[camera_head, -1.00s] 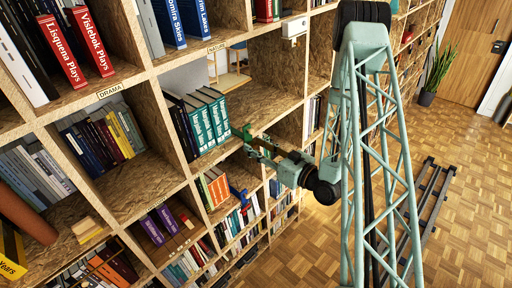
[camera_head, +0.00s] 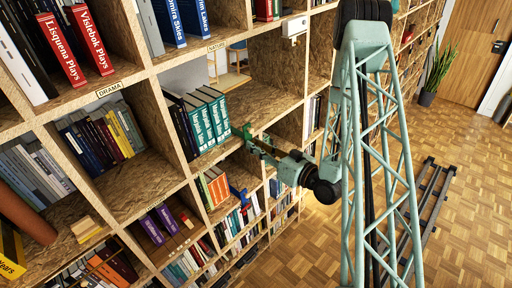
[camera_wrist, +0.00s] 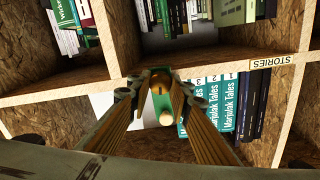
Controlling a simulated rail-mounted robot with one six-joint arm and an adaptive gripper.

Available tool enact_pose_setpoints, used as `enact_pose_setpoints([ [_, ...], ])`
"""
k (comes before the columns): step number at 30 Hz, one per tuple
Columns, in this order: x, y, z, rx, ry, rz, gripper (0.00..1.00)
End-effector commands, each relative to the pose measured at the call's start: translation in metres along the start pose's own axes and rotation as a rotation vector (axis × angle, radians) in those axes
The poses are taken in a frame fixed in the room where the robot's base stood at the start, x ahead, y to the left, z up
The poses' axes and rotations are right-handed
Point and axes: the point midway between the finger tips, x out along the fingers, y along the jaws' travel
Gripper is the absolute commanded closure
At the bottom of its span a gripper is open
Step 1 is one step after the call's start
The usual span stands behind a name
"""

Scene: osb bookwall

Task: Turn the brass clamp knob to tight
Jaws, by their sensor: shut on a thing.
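My gripper (camera_head: 259,146) reaches the clamp from the right. The knob's marking, if any, is too small to read.
The teal books (camera_head: 207,120) stand on the shelf left of the clamp. A blue clamp-like object (camera_head: 238,193) is at the shelf edge below. Shelf uprights and boards surround my gripper. The parquet floor (camera_head: 460,215) to the right is mostly open.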

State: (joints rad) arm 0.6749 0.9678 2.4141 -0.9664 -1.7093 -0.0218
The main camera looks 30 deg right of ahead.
Motion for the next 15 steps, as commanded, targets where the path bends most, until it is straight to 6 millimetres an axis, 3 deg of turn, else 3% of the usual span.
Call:
enact_pose_setpoints([
  [15, 0.0, 0.001, 0.0, 0.365, 0.001, 0.0, 0.92],
])
